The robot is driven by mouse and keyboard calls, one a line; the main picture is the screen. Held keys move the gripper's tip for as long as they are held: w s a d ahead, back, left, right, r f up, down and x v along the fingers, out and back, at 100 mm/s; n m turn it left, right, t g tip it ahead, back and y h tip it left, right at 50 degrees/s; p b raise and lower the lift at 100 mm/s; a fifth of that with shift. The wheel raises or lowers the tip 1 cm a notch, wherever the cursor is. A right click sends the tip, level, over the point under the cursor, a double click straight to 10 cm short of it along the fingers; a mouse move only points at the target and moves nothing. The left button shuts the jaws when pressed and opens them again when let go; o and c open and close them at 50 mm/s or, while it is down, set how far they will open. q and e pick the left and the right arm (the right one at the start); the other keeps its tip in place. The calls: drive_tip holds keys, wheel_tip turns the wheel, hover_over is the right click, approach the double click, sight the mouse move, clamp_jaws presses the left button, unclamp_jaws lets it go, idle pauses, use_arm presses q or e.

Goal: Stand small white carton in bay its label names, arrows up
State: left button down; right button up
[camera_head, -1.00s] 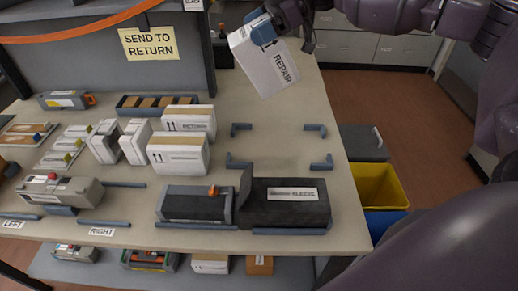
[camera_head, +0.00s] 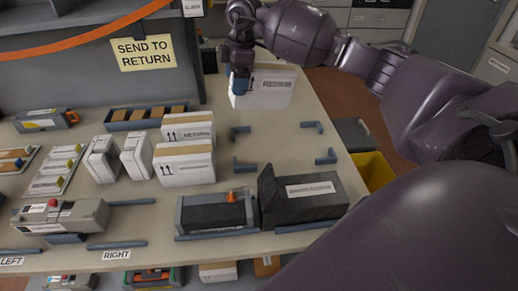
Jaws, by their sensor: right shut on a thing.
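A small white carton (camera_head: 268,92) is in my right gripper (camera_head: 240,86) at the back right of the table (camera_head: 225,105). The gripper is shut on the carton's left part and hides some of it. My left gripper is not in view.
Several white cartons (camera_head: 184,165) with upward arrows stand left of the brackets. A black box (camera_head: 303,202) and a grey tray (camera_head: 215,213) lie at the front. A "SEND TO RETURN" sign (camera_head: 145,53) hangs at the back. A yellow bin (camera_head: 372,172) stands beyond the right edge.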

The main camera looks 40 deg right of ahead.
drive_tip(key=shift+s+d+r+m+h, duration=0.15)
drive_tip(key=shift+s+d+m+h, duration=0.2)
drive_tip(key=shift+d+m+h, duration=0.3)
drive_tip(key=shift+m+g, duration=0.25)
drive_tip(key=shift+g, duration=0.05)
drive_tip(key=shift+f+h, duration=0.25)
drive_tip(key=shift+f, duration=0.05)
wheel_tip(320, 180, down, 20)
drive_tip(key=shift+r+b, duration=0.15)
drive_tip(key=shift+b, duration=0.85)
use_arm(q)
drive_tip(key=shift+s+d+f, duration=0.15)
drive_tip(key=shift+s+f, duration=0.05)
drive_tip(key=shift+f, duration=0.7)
use_arm(e)
drive_tip(key=shift+a, duration=0.1)
